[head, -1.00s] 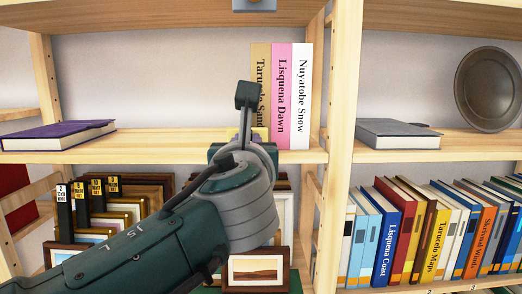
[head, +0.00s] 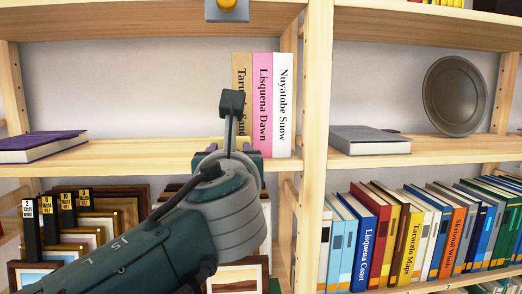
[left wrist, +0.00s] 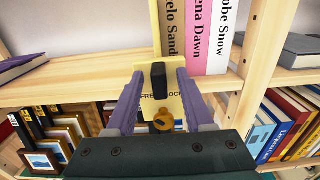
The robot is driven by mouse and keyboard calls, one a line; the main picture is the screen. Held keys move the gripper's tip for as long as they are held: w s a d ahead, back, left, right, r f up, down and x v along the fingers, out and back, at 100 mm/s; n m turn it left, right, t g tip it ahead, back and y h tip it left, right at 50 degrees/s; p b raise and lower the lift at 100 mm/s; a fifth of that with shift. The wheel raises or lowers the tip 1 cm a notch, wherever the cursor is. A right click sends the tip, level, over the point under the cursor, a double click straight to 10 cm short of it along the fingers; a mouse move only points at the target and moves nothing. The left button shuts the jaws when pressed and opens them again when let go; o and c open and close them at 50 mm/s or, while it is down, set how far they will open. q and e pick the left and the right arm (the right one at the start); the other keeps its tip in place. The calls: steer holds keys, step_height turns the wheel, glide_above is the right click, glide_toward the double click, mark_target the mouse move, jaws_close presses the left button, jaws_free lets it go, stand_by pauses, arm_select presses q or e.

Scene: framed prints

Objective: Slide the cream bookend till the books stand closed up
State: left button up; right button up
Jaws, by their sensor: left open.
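Three upright books stand side by side on the middle shelf: tan Tarucelo Sand (head: 241,75), pink Lisquena Dawn (head: 264,95) and white Nuyatobe Snow (head: 285,100). No gap shows between their spines. The cream bookend (left wrist: 145,76) is at the left of the tan book, with a black block, a brass knob (left wrist: 163,121) and lettering, partly covered, on its front. In the head view my arm hides most of it. My left gripper (left wrist: 158,82) is open, its purple fingers on either side of the bookend's front part. Contact cannot be told. My right gripper is not in view.
A purple book (head: 38,146) lies at the left of the shelf, with bare board between. A shelf upright (head: 315,120) stands right of the books. Beyond it are a grey book (head: 368,140) and a round dish (head: 455,95). Framed prints (head: 100,225) fill the lower left.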

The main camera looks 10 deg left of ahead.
arm_select(q)
steer(key=b+v, duration=0.2)
steer(key=v, duration=0.8)
